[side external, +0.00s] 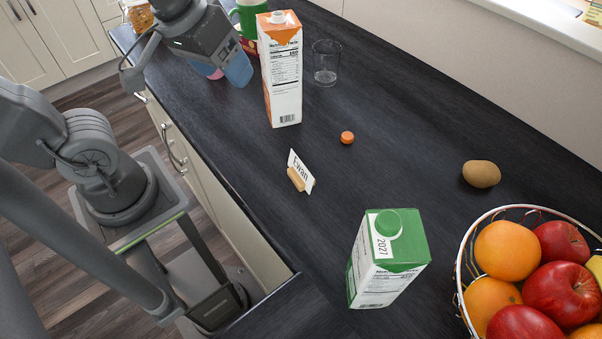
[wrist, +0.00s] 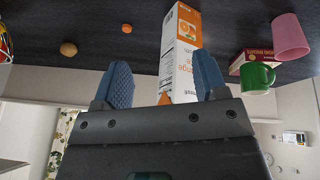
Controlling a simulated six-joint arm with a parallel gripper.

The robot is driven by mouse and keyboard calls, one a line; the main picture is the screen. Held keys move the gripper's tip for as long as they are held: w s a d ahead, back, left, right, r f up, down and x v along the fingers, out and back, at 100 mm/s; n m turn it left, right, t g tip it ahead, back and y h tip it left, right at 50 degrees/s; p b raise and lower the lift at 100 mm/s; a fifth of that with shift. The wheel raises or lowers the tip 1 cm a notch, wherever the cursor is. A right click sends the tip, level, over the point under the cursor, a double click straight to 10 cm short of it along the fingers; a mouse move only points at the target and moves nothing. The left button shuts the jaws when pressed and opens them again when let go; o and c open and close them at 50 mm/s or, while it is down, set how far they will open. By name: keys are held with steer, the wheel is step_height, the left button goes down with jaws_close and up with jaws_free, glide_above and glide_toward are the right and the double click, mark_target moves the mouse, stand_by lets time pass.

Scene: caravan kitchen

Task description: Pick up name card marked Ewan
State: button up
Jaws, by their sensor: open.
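The name card marked Ewan (side external: 301,168) is a small white card standing in a wooden holder (side external: 296,180) on the dark counter, near its front edge in the side view. I cannot make it out in the wrist view. My gripper (side external: 238,70) is at the upper left of the side view, well away from the card, beside the orange carton. In the wrist view my gripper (wrist: 165,85) shows two blue fingers apart with nothing held between them; the orange carton appears beyond them.
An orange-topped carton (side external: 283,85), a glass (side external: 326,65) and an orange cap (side external: 347,138) are behind the card. A green carton (side external: 385,262) stands in front. A brown potato-like item (side external: 481,174) and a fruit basket (side external: 459,272) are right. A green mug (wrist: 257,77) and pink cup (wrist: 289,37) stand together.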

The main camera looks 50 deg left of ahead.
steer(key=w+d+f+n+g, duration=0.2)
steer(key=w+d+n, duration=0.2)
steer(key=d+n, duration=0.15)
steer(key=n+g, duration=0.3)
steer(key=n, duration=0.5)
glide_above(303, 168)
step_height(303, 168, down, 3)
steer(key=shift+m, duration=0.25)
step_height(303, 168, down, 14)
steer(key=shift+r, duration=0.1)
steer(key=shift+c, duration=0.5)
steer(key=c, duration=0.9)
